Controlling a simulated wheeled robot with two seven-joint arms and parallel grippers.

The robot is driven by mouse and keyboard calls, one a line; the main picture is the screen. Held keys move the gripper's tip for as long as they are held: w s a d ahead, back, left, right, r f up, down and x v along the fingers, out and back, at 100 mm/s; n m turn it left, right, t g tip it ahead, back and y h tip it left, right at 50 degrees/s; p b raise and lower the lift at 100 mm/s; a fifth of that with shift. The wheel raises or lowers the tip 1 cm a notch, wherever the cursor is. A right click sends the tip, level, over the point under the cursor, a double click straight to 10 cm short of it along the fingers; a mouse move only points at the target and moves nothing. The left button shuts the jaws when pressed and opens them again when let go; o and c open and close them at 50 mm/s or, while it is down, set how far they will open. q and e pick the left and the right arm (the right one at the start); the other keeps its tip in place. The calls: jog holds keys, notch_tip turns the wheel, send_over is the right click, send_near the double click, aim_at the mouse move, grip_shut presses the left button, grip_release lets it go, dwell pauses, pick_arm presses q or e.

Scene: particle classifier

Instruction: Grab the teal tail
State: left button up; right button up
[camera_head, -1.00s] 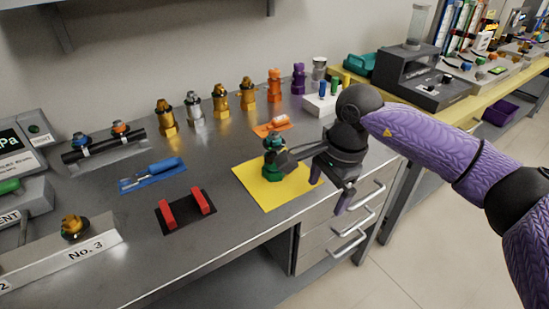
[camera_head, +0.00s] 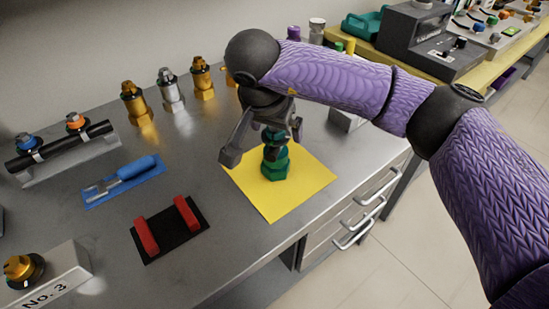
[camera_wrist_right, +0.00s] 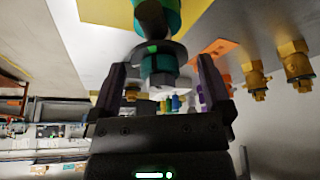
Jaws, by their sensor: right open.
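The teal tail (camera_head: 275,167) stands upright on a yellow sheet (camera_head: 305,182) in the head view; it has a hexagonal base and a darker upper part. My right gripper (camera_head: 264,142) is above it, pointing down, with one finger on each side of its upper part. The gripper is open. In the right wrist view, the teal tail (camera_wrist_right: 160,64) lies between the two spread fingers of the right gripper (camera_wrist_right: 161,78), with a gap to each finger. The tail's top is partly hidden by the gripper in the head view. My left gripper is out of view.
Gold and silver fittings (camera_head: 171,92) stand in a row behind, left of my right arm. A blue tool tray (camera_head: 122,181) and a black pad with red blocks (camera_head: 170,228) lie to the left. The front bench edge is close to the yellow sheet.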

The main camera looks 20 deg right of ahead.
jog(key=x, duration=0.2)
jog(key=shift+w+d+f, duration=0.1)
jog(key=shift+f, duration=0.25)
jog(key=shift+r, duration=0.1)
jog(key=shift+c, duration=0.5)
grip_shut()
